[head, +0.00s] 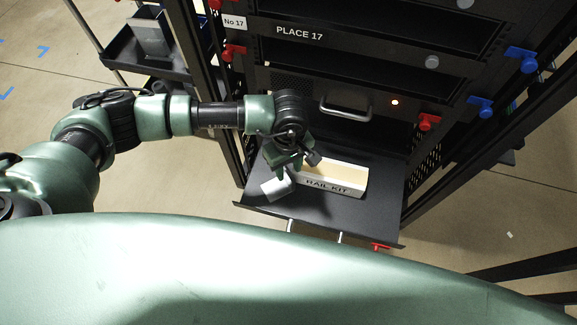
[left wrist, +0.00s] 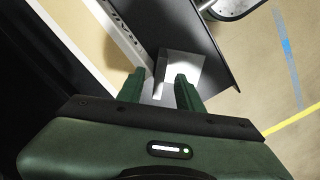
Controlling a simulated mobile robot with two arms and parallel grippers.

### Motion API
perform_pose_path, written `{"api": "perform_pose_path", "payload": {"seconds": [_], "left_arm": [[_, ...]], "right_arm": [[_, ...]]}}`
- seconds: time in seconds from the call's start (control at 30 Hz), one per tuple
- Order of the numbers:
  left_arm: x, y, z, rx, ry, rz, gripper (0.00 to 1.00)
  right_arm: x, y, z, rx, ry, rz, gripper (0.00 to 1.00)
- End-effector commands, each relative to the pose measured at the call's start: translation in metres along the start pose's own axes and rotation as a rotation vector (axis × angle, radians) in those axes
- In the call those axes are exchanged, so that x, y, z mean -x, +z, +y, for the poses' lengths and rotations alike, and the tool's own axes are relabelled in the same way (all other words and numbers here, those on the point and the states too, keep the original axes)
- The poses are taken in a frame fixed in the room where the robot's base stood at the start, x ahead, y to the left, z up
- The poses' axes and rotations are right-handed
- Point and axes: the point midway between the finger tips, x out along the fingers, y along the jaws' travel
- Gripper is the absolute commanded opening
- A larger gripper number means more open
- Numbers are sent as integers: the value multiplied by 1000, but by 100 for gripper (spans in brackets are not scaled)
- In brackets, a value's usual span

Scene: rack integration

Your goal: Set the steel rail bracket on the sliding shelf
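The steel rail bracket (head: 277,185) is a small light-grey angled piece at the front left of the pulled-out black sliding shelf (head: 345,218). It appears to rest on the shelf; the contact underneath is hidden. My left gripper (head: 286,166) is just above and behind it. In the left wrist view, the bracket (left wrist: 184,68) lies just beyond my left gripper (left wrist: 160,82). Its two green fingers are apart, with the bracket's narrow upright flange between them and dark gaps beside it. My right gripper is in neither view.
A white "RAIL KIT" box (head: 333,180) with a tan inside sits on the shelf, right of the bracket. Rack posts flank the shelf. A drawer with a metal handle (head: 345,110) is above. The shelf's front right is bare. A dark cart (head: 150,50) stands at left.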

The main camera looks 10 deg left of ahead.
Motion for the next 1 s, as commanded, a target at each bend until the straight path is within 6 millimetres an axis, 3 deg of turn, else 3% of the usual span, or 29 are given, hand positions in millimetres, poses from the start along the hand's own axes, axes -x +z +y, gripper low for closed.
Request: {"api": "perform_pose_path", "payload": {"seconds": [0.17,0.4,0.6,1.0], "left_arm": [[12,-1,1,0,3,1,36],[53,-1,1,-1,3,2,36],[74,0,1,-1,2,0,36],[78,0,0,0,0,0,36]], "right_arm": [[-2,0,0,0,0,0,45],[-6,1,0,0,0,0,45],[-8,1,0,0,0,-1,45],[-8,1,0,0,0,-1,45]]}}
